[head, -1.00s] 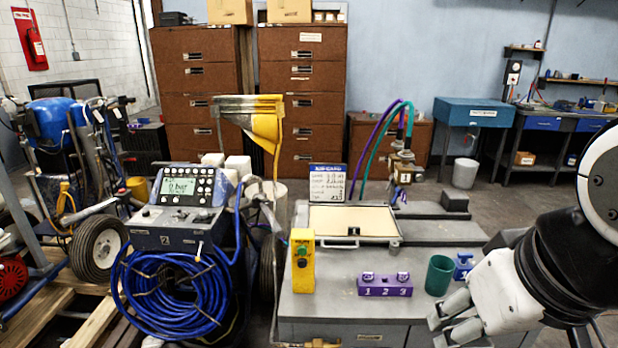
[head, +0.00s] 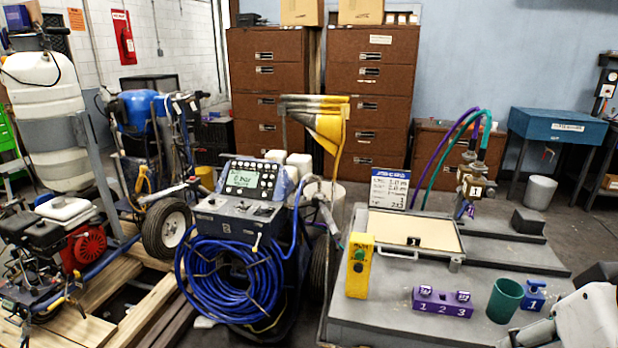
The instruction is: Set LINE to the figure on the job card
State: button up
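The line striper's control panel (head: 252,181) has a lit display (head: 243,178) and several round buttons; the display text is blurred. I cannot make out which control is marked LINE. My gripper (head: 528,336) is at the lower right, in front of the bench and far from the panel. It is partly cut off by the frame edge, seems empty, and its opening is unclear.
On the bench (head: 400,330) are a yellow switch box (head: 360,266), a purple block (head: 441,302) marked 1, 2, 3, a green cup (head: 504,300) and a blue part (head: 533,295). A coiled blue hose (head: 232,285) hangs below the panel. Timber lies on the floor at left.

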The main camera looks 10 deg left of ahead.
jog(key=shift+c, duration=0.2)
grip_shut()
dwell(1.2)
